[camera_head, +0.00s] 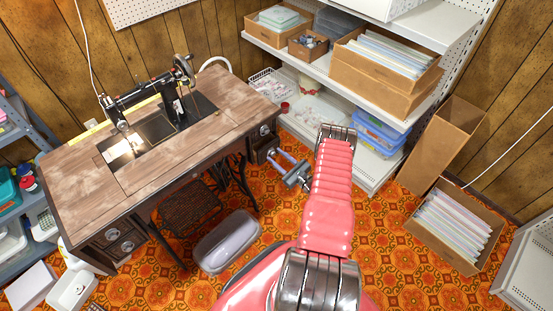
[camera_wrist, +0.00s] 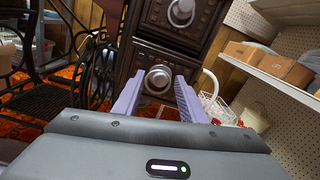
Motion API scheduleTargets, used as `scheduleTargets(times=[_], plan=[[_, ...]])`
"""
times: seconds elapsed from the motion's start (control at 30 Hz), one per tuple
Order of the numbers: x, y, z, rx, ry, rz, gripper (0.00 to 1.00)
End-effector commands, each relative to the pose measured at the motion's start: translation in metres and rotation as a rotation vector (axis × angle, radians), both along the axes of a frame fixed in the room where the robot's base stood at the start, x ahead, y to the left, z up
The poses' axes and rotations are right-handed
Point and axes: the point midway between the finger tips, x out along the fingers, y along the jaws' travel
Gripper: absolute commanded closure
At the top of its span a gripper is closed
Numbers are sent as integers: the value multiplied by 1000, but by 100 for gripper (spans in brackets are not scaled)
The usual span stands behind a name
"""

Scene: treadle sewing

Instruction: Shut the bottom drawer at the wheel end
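The treadle sewing table (camera_head: 95,190) has its machine's handwheel (camera_head: 184,66) at the right end. Below that end is a stack of two dark carved drawers with round metal pulls. The upper drawer (camera_wrist: 199,29) shows at the top of the wrist view. The bottom drawer (camera_wrist: 136,62) is below it, with its pull (camera_wrist: 158,78) facing me; in the head view it seems to stick out a little. My gripper (camera_head: 276,157) has lavender fingers, spread apart and empty. In the wrist view the fingers (camera_wrist: 158,88) point at the bottom drawer, one either side of its pull. Contact is unclear.
The iron treadle frame (camera_wrist: 98,75) stands left of the drawers. White shelving (camera_head: 310,68) with boxes is to the right, a white wire basket (camera_wrist: 216,107) on its lower shelf. A grey lidded bin (camera_head: 228,241) is on the orange floor. File boxes (camera_head: 448,240) stand right.

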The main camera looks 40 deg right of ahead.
Motion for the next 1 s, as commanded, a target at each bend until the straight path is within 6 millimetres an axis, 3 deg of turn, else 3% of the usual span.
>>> scheduleTargets(times=[0.23,0.77,1.0], plan=[[0,0,0,0,0,0,63],[0,0,0,0,0,0,100],[0,0,0,0,0,0,100]])
